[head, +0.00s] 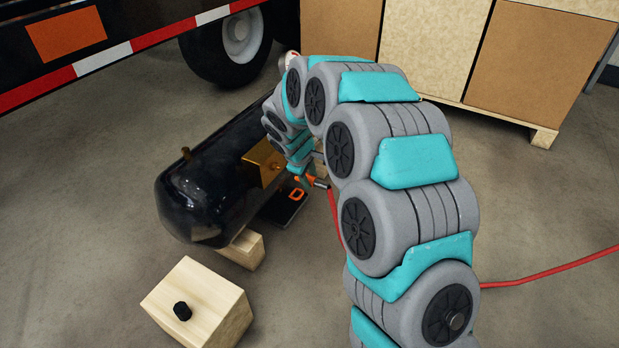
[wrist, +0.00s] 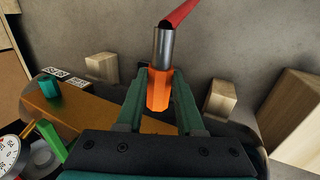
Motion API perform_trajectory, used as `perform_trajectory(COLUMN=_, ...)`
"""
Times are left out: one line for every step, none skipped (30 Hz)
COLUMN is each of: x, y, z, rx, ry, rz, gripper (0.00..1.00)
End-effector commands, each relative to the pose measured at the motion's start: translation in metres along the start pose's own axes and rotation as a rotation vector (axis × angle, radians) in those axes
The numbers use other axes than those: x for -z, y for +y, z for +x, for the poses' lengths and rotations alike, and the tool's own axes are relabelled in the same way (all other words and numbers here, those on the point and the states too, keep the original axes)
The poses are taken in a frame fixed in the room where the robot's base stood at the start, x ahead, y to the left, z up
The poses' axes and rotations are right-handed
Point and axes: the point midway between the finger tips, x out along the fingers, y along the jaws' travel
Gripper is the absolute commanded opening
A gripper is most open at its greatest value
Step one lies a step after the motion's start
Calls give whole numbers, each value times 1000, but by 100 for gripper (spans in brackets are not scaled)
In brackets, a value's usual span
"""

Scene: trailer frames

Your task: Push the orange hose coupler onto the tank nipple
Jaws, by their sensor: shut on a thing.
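The orange coupler (wrist: 158,92) is between the two green fingers of my gripper (wrist: 160,100), which is shut on it in the wrist view. A grey metal sleeve (wrist: 163,48) and the red hose (wrist: 180,14) extend from its far end. In the head view the coupler (head: 303,180) shows small at the end of my gripper (head: 302,174), beside the black tank (head: 205,185). The tank lies on its side with a brass-coloured block (head: 260,160) on it; that block also shows in the wrist view (wrist: 85,112). I cannot make out the nipple or whether the coupler touches it.
A wooden block with a black knob (head: 208,308) stands in front of the tank. A wood support (head: 243,249) is under the tank. A gauge (wrist: 10,152) and green lever (wrist: 50,142) are at lower left. The red hose (head: 550,267) trails right across open floor. A trailer stands behind.

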Motion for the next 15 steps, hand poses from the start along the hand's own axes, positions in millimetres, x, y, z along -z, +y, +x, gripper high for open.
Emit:
perform_trajectory(x=1, y=0, z=0, rx=0, ry=0, rz=0, gripper=0)
perform_trajectory(x=2, y=0, z=0, rx=0, ry=0, rz=0, gripper=0)
perform_trajectory(x=4, y=0, z=0, rx=0, ry=0, rz=0, gripper=0)
perform_trajectory(x=6, y=0, z=0, rx=0, ry=0, rz=-1, gripper=0)
perform_trajectory(x=7, y=0, z=-1, rx=1, ry=0, rz=-1, gripper=0)
perform_trajectory(x=10, y=0, z=-1, rx=1, ry=0, rz=-1, gripper=0)
perform_trajectory(x=12, y=0, z=-1, rx=1, ry=0, rz=-1, gripper=0)
perform_trajectory(x=15, y=0, z=-1, rx=1, ry=0, rz=-1, gripper=0)
perform_trajectory(x=19, y=0, z=-1, rx=0, ry=0, rz=-1, gripper=0)
perform_trajectory(x=22, y=0, z=-1, rx=0, ry=1, rz=-1, gripper=0)
perform_trajectory(x=25, y=0, z=-1, rx=-1, ry=1, rz=-1, gripper=0)
perform_trajectory(x=29, y=1, z=-1, rx=-1, ry=1, rz=0, gripper=0)
perform_trajectory(x=31, y=0, z=-1, rx=-1, ry=1, rz=0, gripper=0)
perform_trajectory(x=34, y=0, z=-1, rx=0, ry=1, rz=0, gripper=0)
perform_trajectory(x=38, y=0, z=-1, rx=0, ry=1, rz=0, gripper=0)
